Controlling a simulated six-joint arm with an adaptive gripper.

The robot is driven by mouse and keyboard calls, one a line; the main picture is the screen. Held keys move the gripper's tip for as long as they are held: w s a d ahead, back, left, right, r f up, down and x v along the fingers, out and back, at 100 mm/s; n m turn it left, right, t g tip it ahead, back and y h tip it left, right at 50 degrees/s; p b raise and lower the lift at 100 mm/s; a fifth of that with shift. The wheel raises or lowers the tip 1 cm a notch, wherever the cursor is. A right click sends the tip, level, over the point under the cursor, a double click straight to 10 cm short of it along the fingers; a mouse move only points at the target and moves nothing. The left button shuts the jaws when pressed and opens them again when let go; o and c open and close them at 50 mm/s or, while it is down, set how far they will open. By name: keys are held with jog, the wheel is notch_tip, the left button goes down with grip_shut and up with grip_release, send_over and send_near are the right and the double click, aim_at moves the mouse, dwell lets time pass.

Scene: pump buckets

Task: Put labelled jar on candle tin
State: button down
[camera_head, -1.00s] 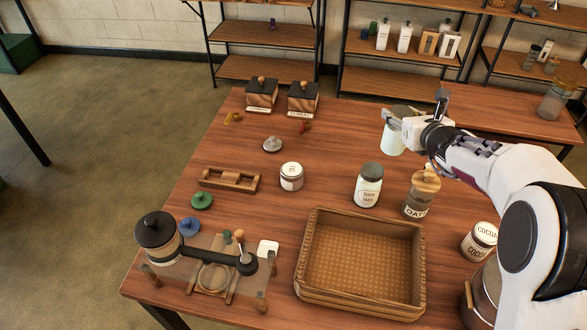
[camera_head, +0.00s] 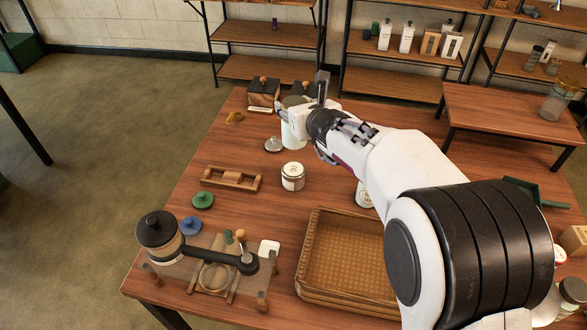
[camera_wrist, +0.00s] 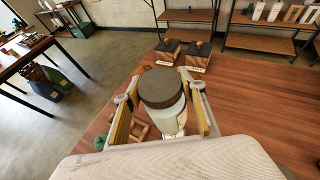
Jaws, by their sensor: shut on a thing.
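My gripper (camera_head: 290,108) is shut on a pale jar with a dark grey lid, the labelled jar (camera_head: 292,136). It holds the jar upright, apparently above the table. In the wrist view the jar's lid (camera_wrist: 162,87) sits between the two fingers (camera_wrist: 163,100); its label cannot be read. A small round white tin with a label, which I take for the candle tin (camera_head: 292,178), stands on the table below and nearer than the held jar in the head view. Its top is clear. The far side of the held jar is hidden.
A wicker tray (camera_head: 335,288) lies in front. A wooden rack (camera_head: 231,180) is left of the tin, and a grey lid (camera_head: 273,145) lies behind it. Wooden boxes (camera_head: 263,93) stand at the back. Another jar (camera_head: 363,194) is partly hidden by my arm.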

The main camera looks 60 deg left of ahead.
jog(key=shift+s, duration=0.15)
jog(key=shift+f, duration=3.05)
jog(key=shift+f, duration=1.9)
jog(key=shift+f, duration=0.1)
jog(key=c, duration=1.2)
grip_release()
jog(key=shift+c, duration=0.2)
